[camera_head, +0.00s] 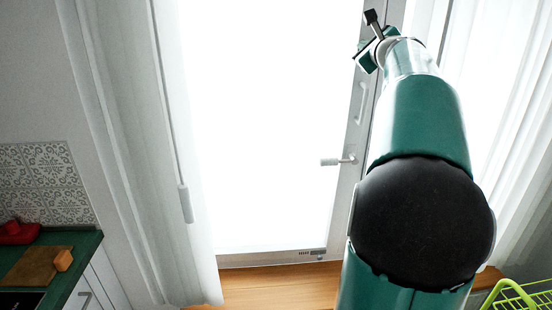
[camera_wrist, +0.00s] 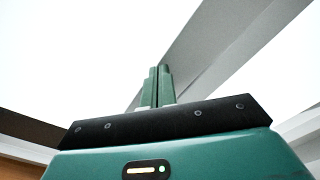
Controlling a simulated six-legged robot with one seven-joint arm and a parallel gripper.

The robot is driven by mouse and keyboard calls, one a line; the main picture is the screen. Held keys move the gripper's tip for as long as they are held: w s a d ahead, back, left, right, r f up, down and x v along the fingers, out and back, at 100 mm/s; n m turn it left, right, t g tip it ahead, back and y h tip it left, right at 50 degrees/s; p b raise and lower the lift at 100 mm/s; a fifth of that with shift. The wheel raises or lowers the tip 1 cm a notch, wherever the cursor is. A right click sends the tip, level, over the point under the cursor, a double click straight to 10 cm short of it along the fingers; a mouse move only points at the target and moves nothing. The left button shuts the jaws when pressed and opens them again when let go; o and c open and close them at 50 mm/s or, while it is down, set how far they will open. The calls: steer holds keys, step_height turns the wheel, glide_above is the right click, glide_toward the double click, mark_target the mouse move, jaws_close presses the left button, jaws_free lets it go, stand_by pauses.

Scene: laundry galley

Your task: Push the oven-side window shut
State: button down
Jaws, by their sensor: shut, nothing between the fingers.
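The window (camera_head: 265,130) is a tall, overexposed white pane in a pale grey frame, in the middle of the head view. A lever handle (camera_head: 340,161) sticks out from its right stile, with a slim pull grip above it. I cannot tell how far the window stands open. My gripper (camera_head: 371,17) is high by the upper right stile, small and partly hidden behind my arm. In the wrist view its two green fingers (camera_wrist: 160,72) are together and empty, in front of a grey frame member (camera_wrist: 215,40). Contact with the frame cannot be told.
White curtains hang left (camera_head: 125,130) and right (camera_head: 515,130) of the window. A wooden sill (camera_head: 265,285) runs below. A green counter (camera_head: 75,250) with a cutting board (camera_head: 35,268) stands at lower left. A lime-green rack (camera_head: 515,296) is at lower right.

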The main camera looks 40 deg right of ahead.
steer(key=shift+w, duration=0.1)
stand_by(0.3)
steer(key=shift+x, duration=2.8)
steer(key=shift+w+d, duration=0.35)
steer(key=shift+w, duration=0.1)
glide_toward(356, 44)
steer(key=shift+s+d+x, duration=0.1)
steer(key=shift+d+x, duration=0.05)
steer(key=shift+x, duration=0.9)
steer(key=shift+s+d+x, duration=0.1)
steer(key=shift+d+x, duration=0.1)
steer(key=shift+x, duration=0.85)
